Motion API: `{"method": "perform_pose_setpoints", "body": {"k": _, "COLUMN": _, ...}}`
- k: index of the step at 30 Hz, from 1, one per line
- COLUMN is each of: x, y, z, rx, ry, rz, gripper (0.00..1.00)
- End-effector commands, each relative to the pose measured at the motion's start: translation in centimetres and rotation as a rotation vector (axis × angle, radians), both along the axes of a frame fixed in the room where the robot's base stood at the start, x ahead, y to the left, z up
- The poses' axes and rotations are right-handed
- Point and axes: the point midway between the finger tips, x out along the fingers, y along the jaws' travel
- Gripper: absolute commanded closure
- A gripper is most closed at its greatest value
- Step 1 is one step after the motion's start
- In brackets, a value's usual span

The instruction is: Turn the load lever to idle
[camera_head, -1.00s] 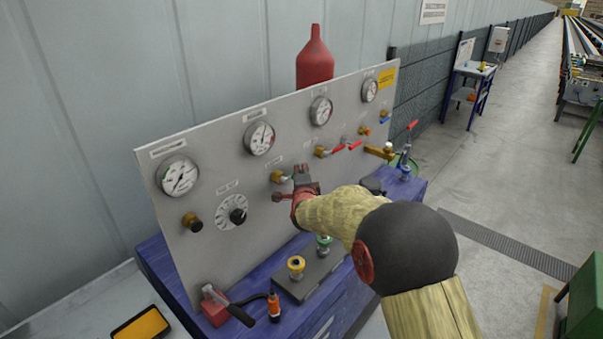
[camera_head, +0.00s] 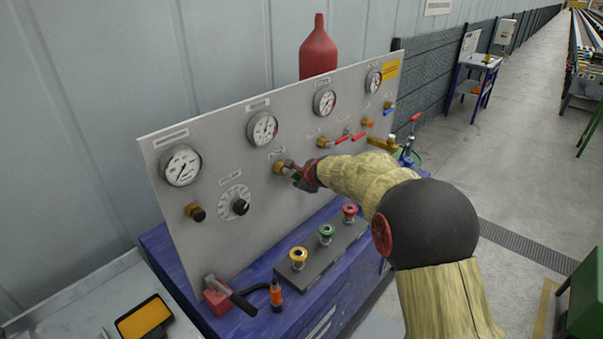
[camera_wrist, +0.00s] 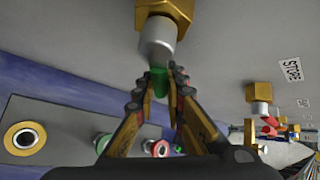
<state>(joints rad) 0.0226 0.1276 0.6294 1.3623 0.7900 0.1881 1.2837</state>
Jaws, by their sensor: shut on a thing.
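A green-handled lever (camera_wrist: 158,85) sits on a silver stem (camera_wrist: 158,42) that comes out of a brass valve body (camera_wrist: 172,8) on the grey panel. The same brass valve shows in the head view (camera_head: 279,167) under a small label that is too small to read, so I cannot confirm from it that this is the load lever. My gripper (camera_wrist: 167,82) is shut on the green lever, one finger on each side. In the head view my gripper (camera_head: 292,171) is close against the panel and hides most of the lever.
Other valves with red levers (camera_head: 341,140) lie to the right on the panel. A black dial knob (camera_head: 240,207) is to the left, gauges (camera_head: 263,129) above. Yellow (camera_head: 298,256), green (camera_head: 326,232) and red (camera_head: 350,211) push buttons stand on a box below.

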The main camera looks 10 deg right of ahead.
Motion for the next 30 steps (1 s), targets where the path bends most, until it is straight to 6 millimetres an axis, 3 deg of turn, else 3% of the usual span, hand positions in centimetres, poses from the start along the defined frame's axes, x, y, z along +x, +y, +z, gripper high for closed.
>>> {"method": "perform_pose_setpoints", "body": {"k": 18, "x": -2.0, "y": 2.7, "z": -1.4, "rx": 0.442, "ry": 0.321, "rz": -0.004, "gripper": 1.0}}
{"method": "perform_pose_setpoints", "body": {"k": 30, "x": -2.8, "y": 3.8, "z": -1.7, "rx": 0.581, "ry": 0.421, "rz": -0.003, "gripper": 1.0}}
